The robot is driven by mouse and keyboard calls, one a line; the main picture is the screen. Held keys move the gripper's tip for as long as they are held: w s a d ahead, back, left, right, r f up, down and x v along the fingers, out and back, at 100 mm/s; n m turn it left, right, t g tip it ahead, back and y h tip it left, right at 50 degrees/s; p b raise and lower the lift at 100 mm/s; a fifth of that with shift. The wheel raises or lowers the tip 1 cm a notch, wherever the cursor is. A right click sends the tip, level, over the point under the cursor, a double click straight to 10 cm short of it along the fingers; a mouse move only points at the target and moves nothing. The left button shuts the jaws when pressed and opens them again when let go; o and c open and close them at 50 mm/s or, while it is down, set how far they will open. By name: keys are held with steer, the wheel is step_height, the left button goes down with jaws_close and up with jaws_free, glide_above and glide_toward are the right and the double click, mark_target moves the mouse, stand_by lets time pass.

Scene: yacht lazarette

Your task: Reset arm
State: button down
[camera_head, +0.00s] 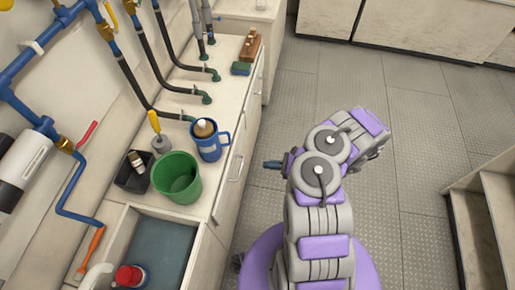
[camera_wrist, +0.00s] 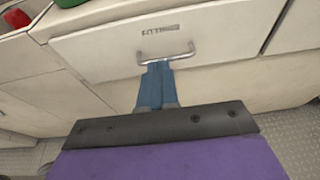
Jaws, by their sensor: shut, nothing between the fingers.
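My gripper (camera_head: 266,164) points left from my folded purple and grey arm, over the floor beside the counter. In the wrist view its blue fingers (camera_wrist: 157,68) are together and empty. Behind the fingertips there is a pale drawer front with a metal handle (camera_wrist: 165,55) and a small label. The fingertips overlap the handle in that picture, but in the head view a gap shows between my gripper and the counter front.
The counter (camera_head: 220,82) at left holds a green bucket (camera_head: 177,178), blue mug (camera_head: 209,140), black box (camera_head: 133,172), green-and-blue sponge (camera_head: 241,69) and wooden block (camera_head: 250,46). A sink (camera_head: 160,250) is in front. Wooden steps (camera_head: 485,215) stand at right. Floor (camera_head: 410,110) beyond my arm is clear.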

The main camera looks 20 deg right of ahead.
steer(key=shift+d, duration=0.1)
steer(key=w+a+r+n+g+y, duration=0.35)
steer(key=a+r+n, duration=0.45)
steer(key=r, duration=0.7)
steer(key=s+a+r+n+g+h, duration=0.1)
steer(key=s+a+r+n+g, duration=0.3)
steer(key=r, duration=0.3)
steer(key=s+a+r+n+g+h, duration=0.1)
steer(key=s+a+r+n+g, duration=0.15)
steer(key=a+r, duration=0.35)
steer(key=s+r+n+g+h, duration=0.2)
steer(key=s+r+n+h, duration=0.55)
steer(key=s, duration=0.45)
steer(key=s+d+r+n+t+h, duration=0.1)
steer(key=s+d+r+h, duration=0.1)
steer(key=s+d, duration=0.3)
steer(key=s+d+r+n+t+h, duration=0.1)
steer(key=s+d+r+t+h, duration=0.1)
steer(key=s+d+h, duration=0.2)
steer(key=s+d, duration=0.1)
steer(key=s, duration=0.2)
steer(key=shift+s+d+r, duration=0.25)
steer(key=shift+d+r, duration=0.05)
steer(key=shift+d, duration=0.05)
